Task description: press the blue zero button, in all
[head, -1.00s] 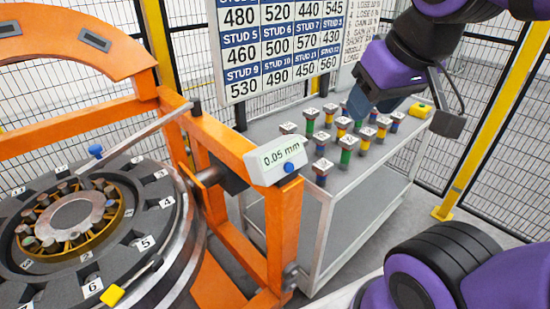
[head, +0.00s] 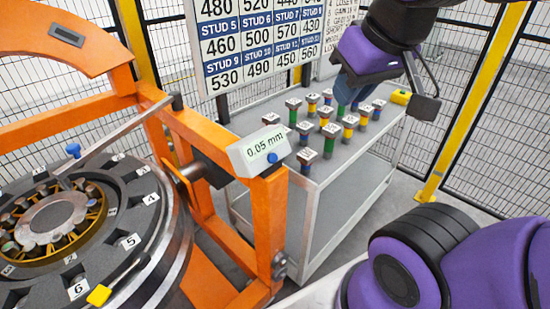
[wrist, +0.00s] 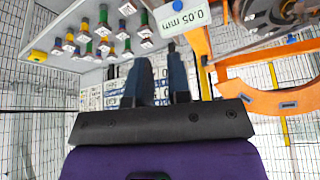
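The blue zero button (head: 272,158) is a small round knob on the front face of the white readout box (head: 248,156), which shows "0.05 mm". The box sits on top of the orange gantry post. In the wrist view the button (wrist: 177,5) shows at the top edge, above the readout. My gripper (head: 348,92) is over the stud table, to the right of and apart from the readout box. In the wrist view its two dark blue fingers (wrist: 158,58) stand apart with an empty gap between them.
A grey table (head: 262,122) holds several coloured studs (head: 330,130) and a yellow block (head: 400,97). A stud board (head: 262,48) stands behind. The orange gantry (head: 285,215) and the round numbered wheelset fixture (head: 150,228) are at left. A different blue knob (head: 73,150) is on a bar there.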

